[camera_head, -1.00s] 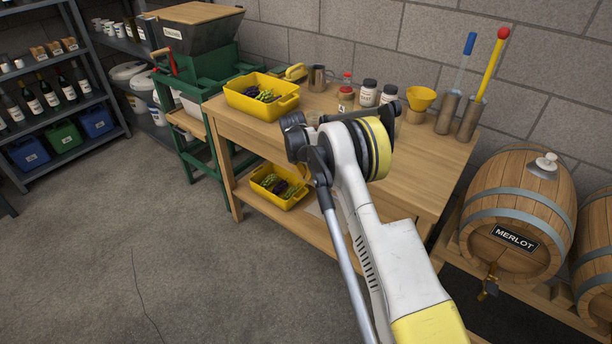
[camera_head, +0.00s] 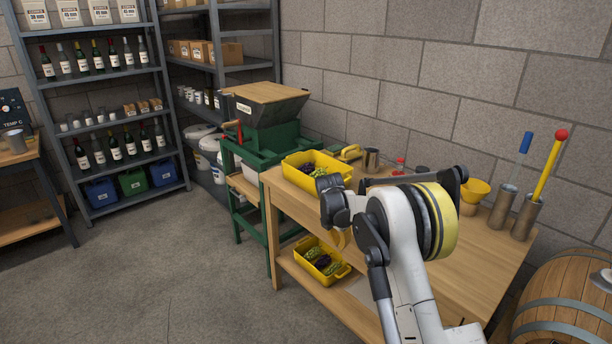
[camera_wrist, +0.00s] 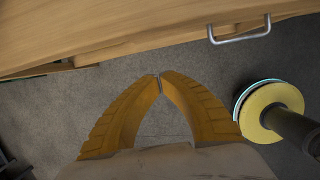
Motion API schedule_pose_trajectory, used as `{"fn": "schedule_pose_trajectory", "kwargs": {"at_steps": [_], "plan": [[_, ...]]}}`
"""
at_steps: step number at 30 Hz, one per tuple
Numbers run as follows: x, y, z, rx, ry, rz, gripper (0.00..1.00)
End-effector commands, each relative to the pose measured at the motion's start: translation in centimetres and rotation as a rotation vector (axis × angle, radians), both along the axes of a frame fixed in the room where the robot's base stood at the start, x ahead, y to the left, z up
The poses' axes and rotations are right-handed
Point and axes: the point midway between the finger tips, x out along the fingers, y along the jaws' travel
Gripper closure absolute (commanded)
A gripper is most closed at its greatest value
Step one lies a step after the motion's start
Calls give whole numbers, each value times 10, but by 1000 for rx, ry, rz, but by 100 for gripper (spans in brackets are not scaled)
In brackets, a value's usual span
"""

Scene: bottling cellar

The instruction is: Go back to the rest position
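My gripper (camera_wrist: 159,84) shows in the wrist view as two orange ribbed fingers whose tips meet. Nothing shows between them; bare grey floor is visible through the gap behind the tips. In the wrist view the edge of the wooden bench (camera_wrist: 110,25) and a metal handle lie beyond the fingertips, apart from them. In the head view my folded arm stands in front of the wooden bench (camera_head: 480,262), and my gripper is mostly hidden there, with only a small orange-yellow part showing left of the arm.
A yellow crate of grapes (camera_head: 335,182) stands on the bench, another yellow crate (camera_head: 345,271) on its lower shelf. A green crusher (camera_head: 268,137) stands left of the bench. A yellow funnel (camera_head: 475,189) and a barrel (camera_head: 560,296) are at right. The floor (camera_head: 180,270) at left is clear.

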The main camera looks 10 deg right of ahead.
Motion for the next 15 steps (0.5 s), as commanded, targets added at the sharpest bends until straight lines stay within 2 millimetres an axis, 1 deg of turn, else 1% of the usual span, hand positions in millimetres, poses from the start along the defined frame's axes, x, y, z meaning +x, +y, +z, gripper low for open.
{"fn": "schedule_pose_trajectory", "kwargs": {"at_steps": [2,4,5,6,7,9,11,12,14,15], "plan": [[-6,-1,18,13,-20,-47,100],[-15,-2,44,36,-53,-125,100],[-21,-2,58,49,-71,-168,100],[-30,-3,76,69,-97,-232,100],[-38,-3,91,86,-118,-283,100],[-58,-3,124,129,-166,-406,100],[-78,-4,149,167,-206,-511,100],[-92,-4,165,195,-230,-580,100],[-115,-4,186,239,-266,-686,100],[-130,-5,198,267,-289,-757,100]]}}
